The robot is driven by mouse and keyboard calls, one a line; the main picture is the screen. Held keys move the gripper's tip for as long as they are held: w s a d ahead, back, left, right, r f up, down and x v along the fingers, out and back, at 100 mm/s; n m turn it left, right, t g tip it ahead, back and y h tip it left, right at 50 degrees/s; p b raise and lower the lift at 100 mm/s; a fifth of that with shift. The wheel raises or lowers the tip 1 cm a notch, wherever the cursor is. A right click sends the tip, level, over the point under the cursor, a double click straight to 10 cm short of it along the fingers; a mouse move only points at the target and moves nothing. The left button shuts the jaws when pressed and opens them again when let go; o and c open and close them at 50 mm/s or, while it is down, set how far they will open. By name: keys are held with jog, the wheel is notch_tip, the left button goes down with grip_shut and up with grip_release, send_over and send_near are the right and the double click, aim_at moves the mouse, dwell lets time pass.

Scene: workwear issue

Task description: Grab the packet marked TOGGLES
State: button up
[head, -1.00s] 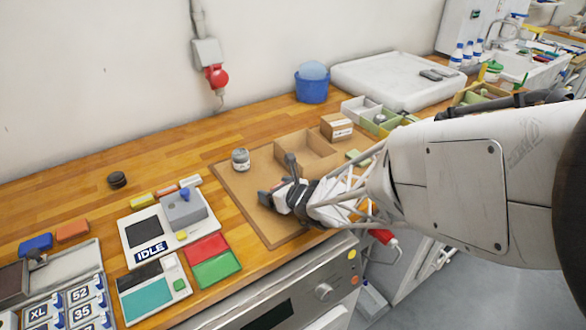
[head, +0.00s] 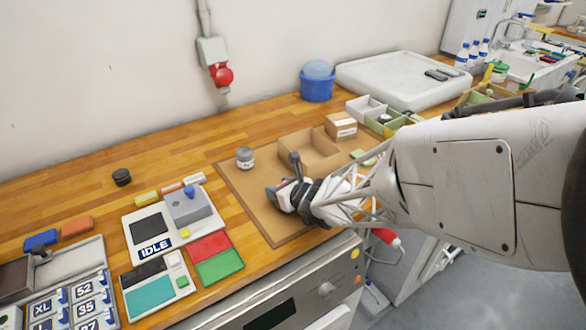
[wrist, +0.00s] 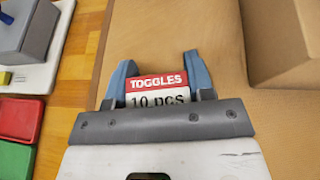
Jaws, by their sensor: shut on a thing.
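The packet marked TOGGLES (wrist: 157,82) has a red band with white lettering above a white part reading "10 pcs". It sits between the two blue fingers of my gripper (wrist: 160,62) in the wrist view, and the gripper is shut on it. Its lower part is hidden behind the grey gripper body. In the head view my gripper (head: 273,196) is low over the front part of the brown mat (head: 250,210). The packet cannot be made out there. I cannot tell whether it touches the mat.
A small jar (head: 245,158) stands on the mat behind my gripper. An open cardboard tray (head: 322,152) and a small carton (head: 341,125) are to the right. Left of the mat are red and green trays (head: 219,266) and the IDLE device (head: 153,250). The back left tabletop is mostly clear.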

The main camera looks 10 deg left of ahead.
jog(key=shift+r, duration=0.15)
jog(key=shift+r, duration=0.55)
notch_tip(320, 180, up, 2)
jog(key=shift+r, duration=0.1)
jog(key=s+d, duration=0.2)
jog(key=s, duration=0.2)
jog(key=s+d+r, duration=0.1)
jog(key=s+d, duration=0.2)
jog(key=s, duration=0.2)
jog(key=s+d, duration=0.3)
jog(key=s, duration=0.1)
jog(key=shift+s+d+r, duration=0.1)
jog(key=shift+s+r, duration=0.1)
jog(key=shift+s, duration=0.15)
jog(key=shift+w, duration=0.1)
